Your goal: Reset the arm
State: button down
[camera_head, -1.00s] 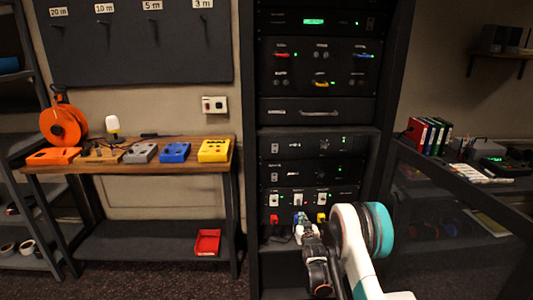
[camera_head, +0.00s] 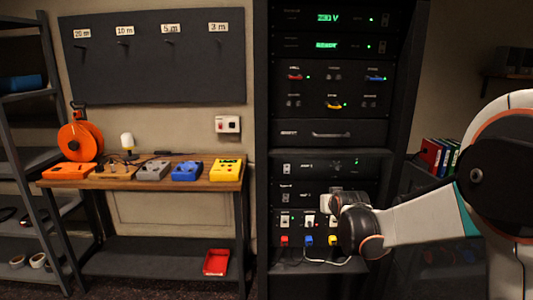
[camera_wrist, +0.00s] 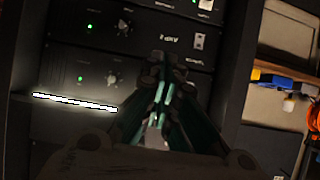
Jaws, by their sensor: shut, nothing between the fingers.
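My arm reaches in from the right in the head view, and its end lies in front of the lower part of the equipment rack (camera_head: 262,130). In the wrist view my gripper (camera_wrist: 160,118) shows its two fingers close together, shut with nothing between them. The rack panels (camera_wrist: 140,30) with green lights and knobs stand beyond it. In the head view the fingers are hard to make out against the dark rack.
A wooden bench (camera_head: 110,183) on the left bears an orange cable reel (camera_head: 80,142) and several coloured boxes. A red tray (camera_head: 216,262) lies on its lower shelf. Red, blue and yellow plugs sit low in the rack, with a white cable (camera_head: 325,263) below. Binders (camera_head: 432,155) stand behind my arm.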

jog(key=s+r+g, duration=0.1)
jog(key=s+r, duration=0.4)
jog(key=s, duration=0.7)
jog(key=s+f+g, duration=0.2)
jog(key=s, duration=1.3)
jog(key=s+f+g, duration=0.1)
jog(key=s+g, duration=0.1)
jog(key=s, duration=1.3)
jog(key=shift+s+f, duration=0.35)
jog(key=shift+d, duration=0.1)
